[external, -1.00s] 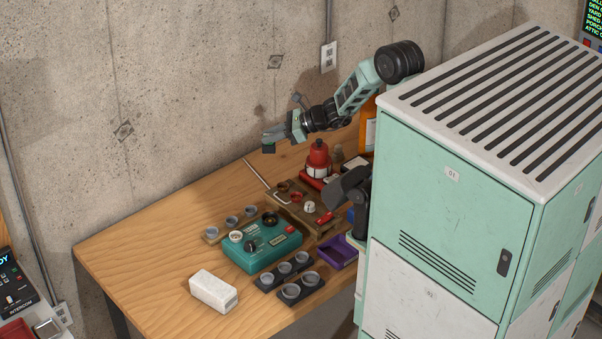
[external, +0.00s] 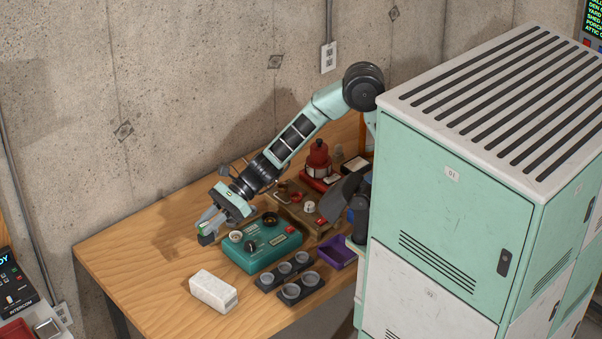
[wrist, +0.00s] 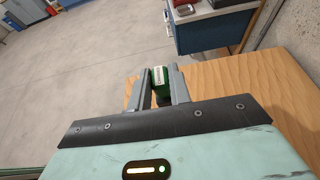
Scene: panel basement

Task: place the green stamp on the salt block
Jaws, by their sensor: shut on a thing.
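My gripper (external: 207,231) is shut on the green stamp (wrist: 159,80), which shows between the two grey fingers in the wrist view. In the external view the gripper is above the left part of the table, just left of the teal device, and the stamp is mostly hidden by the fingers. The salt block (external: 213,291) is a white, rough-looking block lying on the table near its front edge. It is below the gripper in the picture, apart from it, with nothing on top. The wrist view does not show the block.
A teal device with knobs (external: 262,250) stands right of the salt block. The table's left part (external: 135,255) is bare. A tall locker (external: 455,200) stands at right.

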